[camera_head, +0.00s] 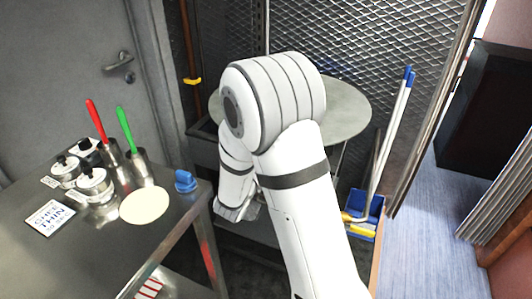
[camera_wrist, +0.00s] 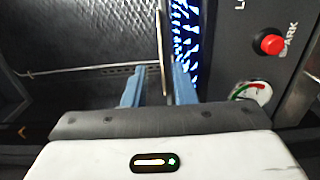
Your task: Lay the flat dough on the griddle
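The flat dough (camera_head: 145,205) is a pale cream round lying on the metal table at the left, well apart from my gripper. The griddle (camera_head: 348,108) is a round grey plate behind my arm, which hides part of it. My gripper (camera_wrist: 158,88) shows two blue fingers standing apart in the wrist view. A thin upright edge (camera_wrist: 161,45), apparently the griddle seen side-on, stands between the finger lines; I cannot tell whether it touches them. Blue flames show to its right. In the head view my arm hides the fingertips.
On the metal table (camera_head: 95,255) stand lidded pots (camera_head: 95,185), a red-handled tool (camera_head: 96,118), a green-handled tool (camera_head: 126,130), a sign (camera_head: 50,217) and a blue object (camera_head: 185,181). Brooms (camera_head: 392,140) lean at right. A red spark button (camera_wrist: 272,45) is near my gripper.

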